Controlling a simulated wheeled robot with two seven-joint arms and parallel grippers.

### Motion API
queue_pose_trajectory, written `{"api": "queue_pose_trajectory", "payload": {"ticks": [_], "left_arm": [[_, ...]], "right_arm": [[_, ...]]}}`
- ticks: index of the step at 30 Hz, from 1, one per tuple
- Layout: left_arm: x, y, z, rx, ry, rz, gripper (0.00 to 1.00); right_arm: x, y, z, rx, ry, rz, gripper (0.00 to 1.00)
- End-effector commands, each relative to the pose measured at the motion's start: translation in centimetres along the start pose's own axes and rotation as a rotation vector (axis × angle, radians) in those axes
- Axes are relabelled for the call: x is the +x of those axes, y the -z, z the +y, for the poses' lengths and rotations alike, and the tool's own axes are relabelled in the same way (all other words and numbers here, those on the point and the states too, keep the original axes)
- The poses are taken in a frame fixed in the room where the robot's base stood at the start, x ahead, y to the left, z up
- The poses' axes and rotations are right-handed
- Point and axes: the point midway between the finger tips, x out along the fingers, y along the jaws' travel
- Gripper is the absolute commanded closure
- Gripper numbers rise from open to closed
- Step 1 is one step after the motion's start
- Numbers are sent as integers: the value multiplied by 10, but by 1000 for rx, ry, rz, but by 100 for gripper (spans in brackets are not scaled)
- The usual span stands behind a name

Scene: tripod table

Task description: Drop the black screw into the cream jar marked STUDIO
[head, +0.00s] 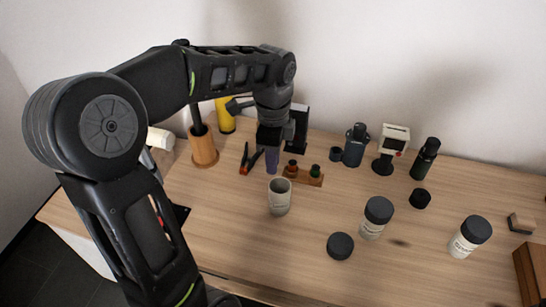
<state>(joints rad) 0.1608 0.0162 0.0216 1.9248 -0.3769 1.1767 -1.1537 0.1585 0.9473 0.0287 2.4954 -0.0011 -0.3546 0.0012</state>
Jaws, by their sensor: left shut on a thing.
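My left gripper (270,142) points down behind and above an open cream jar (279,200), apart from it. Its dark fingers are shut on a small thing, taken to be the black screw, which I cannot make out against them. The open jar stands upright without a lid, its marking too small to read. Two more pale jars with dark lids stand to the right, one near the middle (371,228) and one farther right (460,246). Their labels are not legible either. A loose dark lid (340,246) lies on the table. My right gripper is not in view.
The wooden table (310,225) has free room around the open jar. Behind it are a small wooden rack (304,177), a red and black clamp (248,160) and a purple object (272,162). A wooden cup (204,150) stands left. Dark bottles (425,160) stand at the back right.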

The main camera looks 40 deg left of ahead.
Motion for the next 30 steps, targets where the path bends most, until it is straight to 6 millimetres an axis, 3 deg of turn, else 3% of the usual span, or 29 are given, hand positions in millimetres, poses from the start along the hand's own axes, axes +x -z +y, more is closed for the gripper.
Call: {"api": "queue_pose_trajectory", "payload": {"ticks": [11,12,20,30], "left_arm": [[5,0,0,0,0,0,100],[5,0,0,0,0,0,81],[5,0,0,0,0,0,59],[3,0,0,0,1,0,58]], "right_arm": [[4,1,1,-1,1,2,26],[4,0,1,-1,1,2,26],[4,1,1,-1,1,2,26],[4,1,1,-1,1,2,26]]}}
